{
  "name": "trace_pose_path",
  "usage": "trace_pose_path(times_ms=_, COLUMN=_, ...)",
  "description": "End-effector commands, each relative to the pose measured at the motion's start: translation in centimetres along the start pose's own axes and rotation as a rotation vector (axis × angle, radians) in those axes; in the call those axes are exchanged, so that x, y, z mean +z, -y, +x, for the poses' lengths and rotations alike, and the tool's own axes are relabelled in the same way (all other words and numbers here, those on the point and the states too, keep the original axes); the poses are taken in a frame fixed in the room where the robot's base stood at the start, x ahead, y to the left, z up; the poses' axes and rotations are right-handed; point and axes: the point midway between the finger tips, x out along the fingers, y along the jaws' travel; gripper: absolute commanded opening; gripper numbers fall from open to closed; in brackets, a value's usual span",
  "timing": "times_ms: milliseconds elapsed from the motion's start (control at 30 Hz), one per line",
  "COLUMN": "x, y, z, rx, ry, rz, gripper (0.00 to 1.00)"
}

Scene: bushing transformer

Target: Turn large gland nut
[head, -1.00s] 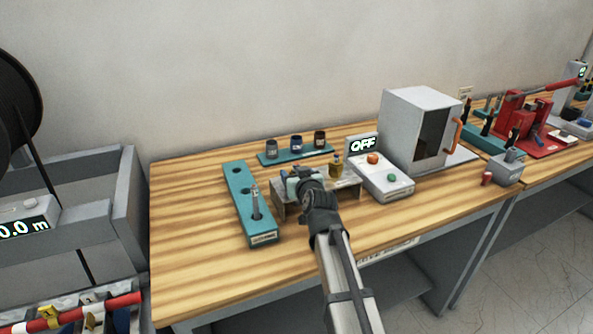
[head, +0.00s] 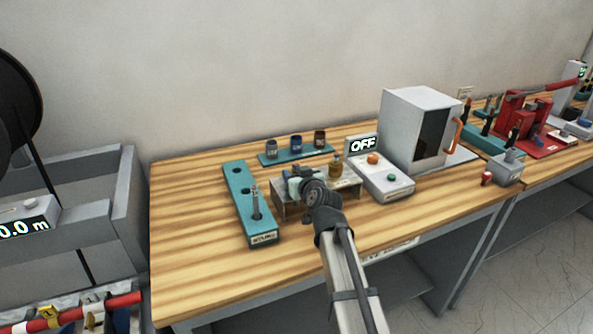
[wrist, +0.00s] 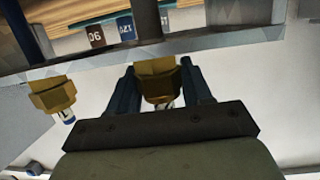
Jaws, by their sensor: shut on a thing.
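A brass hexagonal gland nut (wrist: 160,82) sits between my gripper's two dark blue fingers in the wrist view. My gripper (wrist: 160,92) is shut on it. A second brass gland nut (wrist: 52,95) is free to the left, with a cable end showing; a free brass fitting also shows in the head view (head: 336,168). The grey metal bracket (head: 346,187) carries the glands. In the head view my gripper (head: 295,183) is at the bracket's left part and hides the held nut.
A teal block (head: 238,190) with holes and an upright tool stands left of the bracket. A teal rack (head: 272,158) with several sockets lies behind. A control box (head: 382,184) reading OFF and a white cabinet (head: 400,120) stand right. The bench front left is clear.

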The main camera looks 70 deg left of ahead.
Motion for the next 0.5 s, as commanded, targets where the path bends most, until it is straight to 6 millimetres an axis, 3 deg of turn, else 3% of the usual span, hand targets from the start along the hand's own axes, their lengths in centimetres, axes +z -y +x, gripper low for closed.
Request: trace_pose_path(times_ms=500, x=0.02, y=-0.10, z=0.00, rx=-0.123, ry=-0.003, rz=-0.034, gripper=0.19)
